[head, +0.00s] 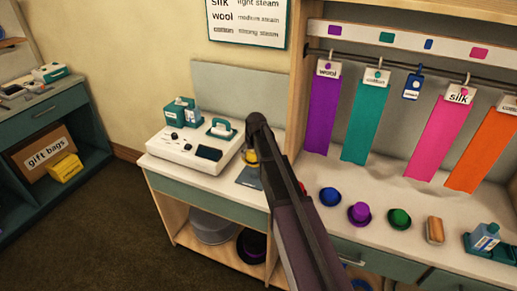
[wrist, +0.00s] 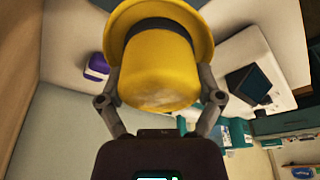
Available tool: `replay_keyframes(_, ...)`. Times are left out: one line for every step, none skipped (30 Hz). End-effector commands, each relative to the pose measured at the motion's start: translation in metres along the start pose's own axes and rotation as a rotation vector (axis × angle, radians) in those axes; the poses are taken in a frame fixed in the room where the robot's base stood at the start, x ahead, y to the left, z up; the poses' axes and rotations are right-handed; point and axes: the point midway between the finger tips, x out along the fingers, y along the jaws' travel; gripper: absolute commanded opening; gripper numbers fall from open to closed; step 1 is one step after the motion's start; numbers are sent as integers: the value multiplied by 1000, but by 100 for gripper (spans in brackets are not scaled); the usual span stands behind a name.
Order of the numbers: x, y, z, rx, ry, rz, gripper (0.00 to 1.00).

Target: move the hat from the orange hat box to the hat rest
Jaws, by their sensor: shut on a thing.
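A yellow hat with a dark band (wrist: 158,70) fills the upper middle of the wrist view, its crown toward the camera. My gripper (wrist: 165,85) is shut on it, one finger on each side of the crown. In the head view only a small part of the yellow hat (head: 251,157) shows beside my arm, in front of the white steamer unit; my arm hides the rest. I cannot pick out the orange hat box or the hat rest in either view.
A white unit with a dark screen (head: 195,146) stands on the left counter, with a dark flat piece (head: 249,177) at its right.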

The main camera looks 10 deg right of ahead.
Motion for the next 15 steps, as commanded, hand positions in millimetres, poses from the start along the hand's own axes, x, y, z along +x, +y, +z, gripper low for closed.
replay_keyframes(0,2,0,3,0,1,56)
replay_keyframes(0,3,1,4,0,1,56)
replay_keyframes(0,4,1,5,0,1,56)
replay_keyframes(0,5,1,6,0,2,56)
replay_keyframes(0,6,1,7,0,2,56)
replay_keyframes(0,7,1,8,0,2,56)
replay_keyframes(0,7,1,8,0,2,56)
replay_keyframes(0,7,1,8,0,2,56)
replay_keyframes(0,8,1,9,0,2,56)
replay_keyframes(0,8,1,9,0,3,56)
replay_keyframes(0,8,1,9,0,3,56)
replay_keyframes(0,8,1,10,0,3,56)
replay_keyframes(0,8,1,11,0,3,56)
replay_keyframes(0,8,1,13,0,4,56)
replay_keyframes(-1,8,1,17,0,5,56)
